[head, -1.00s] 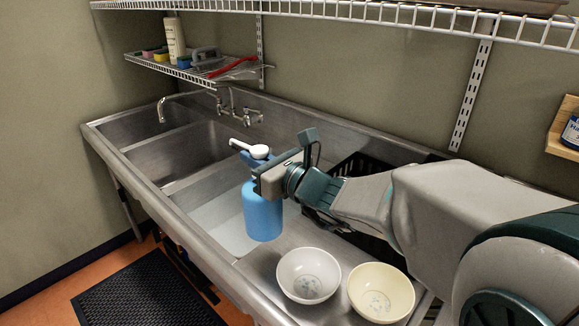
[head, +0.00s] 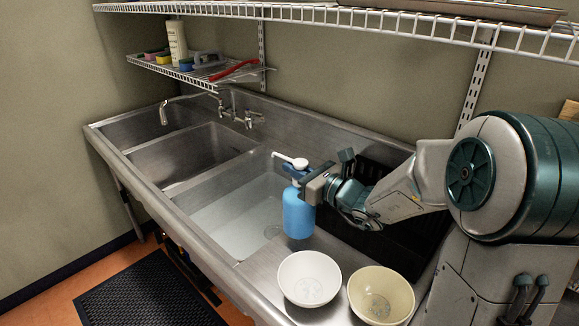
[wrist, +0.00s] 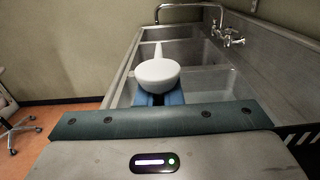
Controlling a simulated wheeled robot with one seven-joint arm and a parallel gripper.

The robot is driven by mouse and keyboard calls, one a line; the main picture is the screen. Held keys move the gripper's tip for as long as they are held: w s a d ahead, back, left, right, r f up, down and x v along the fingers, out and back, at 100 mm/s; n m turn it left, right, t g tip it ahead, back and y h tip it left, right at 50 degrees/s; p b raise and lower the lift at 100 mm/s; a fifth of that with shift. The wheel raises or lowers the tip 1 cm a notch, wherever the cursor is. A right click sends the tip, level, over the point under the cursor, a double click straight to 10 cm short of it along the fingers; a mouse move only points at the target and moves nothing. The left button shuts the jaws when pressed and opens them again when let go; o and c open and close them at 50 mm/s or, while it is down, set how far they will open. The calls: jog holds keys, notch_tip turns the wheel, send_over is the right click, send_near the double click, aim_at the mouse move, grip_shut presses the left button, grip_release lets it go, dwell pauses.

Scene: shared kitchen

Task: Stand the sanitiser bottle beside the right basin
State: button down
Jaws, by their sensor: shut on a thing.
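The sanitiser bottle (head: 298,214) is blue with a white pump head (head: 291,160). My gripper (head: 303,177) is shut on the bottle near its neck. The bottle is upright, over or at the right edge of the right basin (head: 232,215); I cannot tell whether its base touches the steel. In the wrist view, the white pump head (wrist: 158,73) stands just beyond my gripper (wrist: 158,100), with its spout pointing away along the sinks. The right basin holds pale water. The left basin (head: 185,155) looks empty.
A white bowl (head: 309,279) and a cream bowl (head: 380,295) stand on the steel drainboard in front of the bottle. A black rack (head: 408,243) is behind my arm. A faucet (head: 236,112) is on the back wall. A wire shelf (head: 205,72) holds several cleaning items.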

aim_at(296, 183)
jog(key=shift+f, duration=1.85)
jog(key=c, duration=1.5)
grip_release()
jog(key=shift+f, duration=0.15)
jog(key=shift+c, duration=0.2)
jog(key=shift+s, duration=0.1)
